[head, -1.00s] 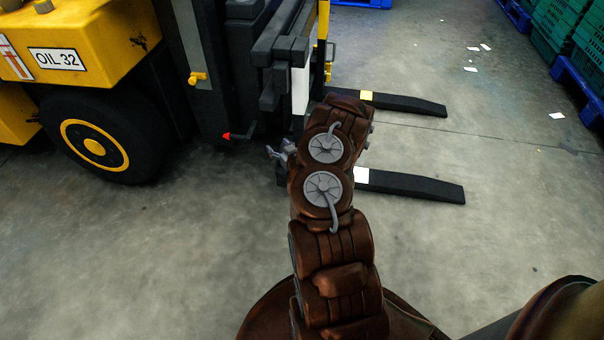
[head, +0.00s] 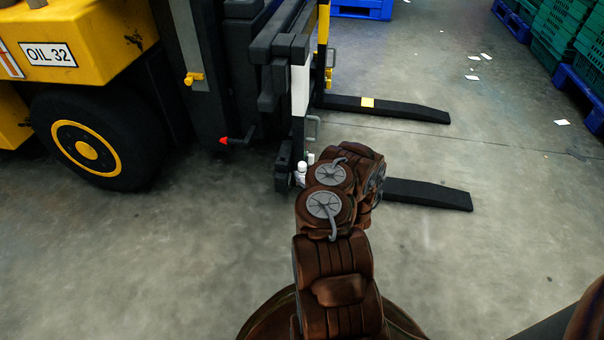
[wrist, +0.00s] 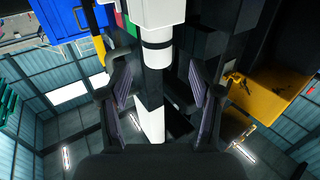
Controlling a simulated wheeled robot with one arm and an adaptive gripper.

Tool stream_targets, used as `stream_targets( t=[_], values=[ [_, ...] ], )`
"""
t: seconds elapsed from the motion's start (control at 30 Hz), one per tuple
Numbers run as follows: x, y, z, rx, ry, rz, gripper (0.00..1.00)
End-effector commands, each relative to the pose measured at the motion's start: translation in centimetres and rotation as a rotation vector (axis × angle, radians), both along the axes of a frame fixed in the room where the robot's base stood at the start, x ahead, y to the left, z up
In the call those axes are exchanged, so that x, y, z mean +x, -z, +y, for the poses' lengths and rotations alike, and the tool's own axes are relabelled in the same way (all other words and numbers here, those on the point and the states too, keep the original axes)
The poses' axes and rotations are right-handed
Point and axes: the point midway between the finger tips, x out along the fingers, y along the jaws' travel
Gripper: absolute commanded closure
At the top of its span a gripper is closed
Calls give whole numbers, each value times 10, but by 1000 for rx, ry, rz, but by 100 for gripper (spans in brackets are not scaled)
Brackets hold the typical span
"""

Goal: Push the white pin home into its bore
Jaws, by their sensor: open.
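The white pin (wrist: 156,58) stands in the upper middle of the wrist view, a round white body with a dark band and a wide white block at its top. My gripper (wrist: 158,90) is open, with one dark finger on each side of the pin's line and a visible gap to each. In the head view a small white piece, seemingly the pin (head: 301,173), shows at the forklift's fork carriage, just left of my wrist. My fingers are hidden behind my arm there. The bore is not clearly seen, so I cannot tell how deep the pin sits.
The yellow forklift (head: 90,50) stands at left with its black mast. Its far fork (head: 400,108) and near fork (head: 430,194) reach right over the floor. A red-tipped lever (head: 226,140) sticks out by the wheel.

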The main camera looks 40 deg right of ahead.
Motion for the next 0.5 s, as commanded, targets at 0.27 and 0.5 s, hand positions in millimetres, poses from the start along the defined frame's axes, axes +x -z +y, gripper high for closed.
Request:
stream_targets(
  t=[0.27, 0.5],
  values=[
    [24, 2, -11, -3, -2, -2, 36],
    [45, 1, -21, -1, -1, 2, 36]
  ],
)
